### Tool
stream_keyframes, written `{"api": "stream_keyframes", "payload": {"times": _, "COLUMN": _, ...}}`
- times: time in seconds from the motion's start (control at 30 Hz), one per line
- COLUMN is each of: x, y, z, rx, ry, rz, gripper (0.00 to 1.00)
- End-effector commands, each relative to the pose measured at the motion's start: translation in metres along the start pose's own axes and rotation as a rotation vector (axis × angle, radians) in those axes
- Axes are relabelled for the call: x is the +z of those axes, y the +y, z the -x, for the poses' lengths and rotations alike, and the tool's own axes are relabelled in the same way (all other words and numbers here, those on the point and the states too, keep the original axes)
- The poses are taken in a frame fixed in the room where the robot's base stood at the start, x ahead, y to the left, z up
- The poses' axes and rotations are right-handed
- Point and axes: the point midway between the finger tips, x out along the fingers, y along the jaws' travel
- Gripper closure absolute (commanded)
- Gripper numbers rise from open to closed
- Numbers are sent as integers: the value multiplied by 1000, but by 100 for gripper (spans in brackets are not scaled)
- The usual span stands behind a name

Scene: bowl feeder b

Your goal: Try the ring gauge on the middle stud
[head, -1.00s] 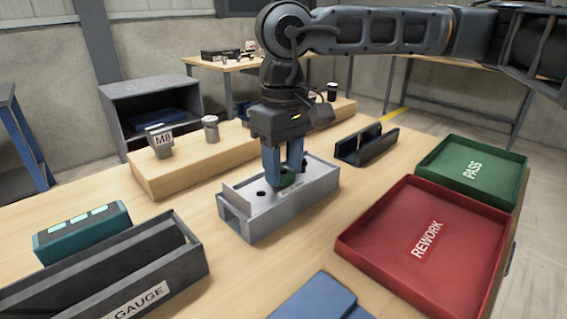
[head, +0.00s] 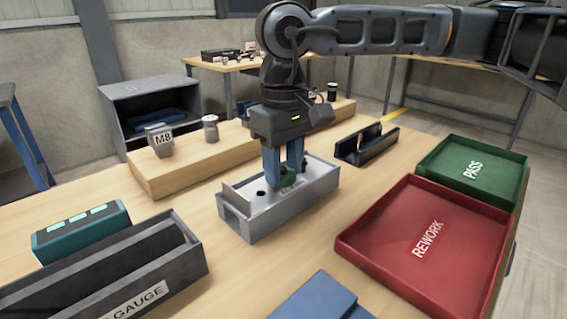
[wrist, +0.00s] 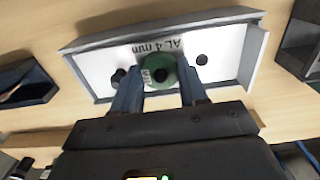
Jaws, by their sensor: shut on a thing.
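My gripper (head: 284,182) is shut on a green ring gauge (head: 288,181), with one blue finger on each side of it. The ring (wrist: 181,80) also shows in the wrist view, held over the middle of a pale plate marked "AL 4 mm" (wrist: 222,42). A dark round spot, apparently the middle stud (wrist: 160,75), shows inside the ring. I cannot tell how far down the ring sits around it. The plate tops a grey fixture (head: 262,226). A dark stud (wrist: 201,59) stands right of the ring, and another dark spot (wrist: 118,75) lies left, partly by my finger.
A red REWORK tray (head: 387,213) and a green PASS tray (head: 500,162) stand at the right. A grey GAUGE holder (head: 170,280) and a teal box (head: 82,231) are at the left. A dark channel block (head: 366,149) and a wooden riser (head: 190,164) lie behind the fixture.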

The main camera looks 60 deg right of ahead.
Motion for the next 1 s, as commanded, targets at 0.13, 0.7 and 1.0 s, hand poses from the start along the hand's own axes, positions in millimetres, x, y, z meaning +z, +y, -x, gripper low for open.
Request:
{"api": "stream_keyframes", "payload": {"times": 0.13, "x": 0, "y": 0, "z": 0, "rx": 0, "ry": 0, "rz": 0, "gripper": 88}}
{"api": "stream_keyframes", "payload": {"times": 0.7, "x": 0, "y": 0, "z": 11, "rx": 0, "ry": 0, "rz": 0, "gripper": 88}}
{"api": "stream_keyframes", "payload": {"times": 1.0, "x": 0, "y": 0, "z": 25, "rx": 1, "ry": 1, "rz": 0, "gripper": 88}}
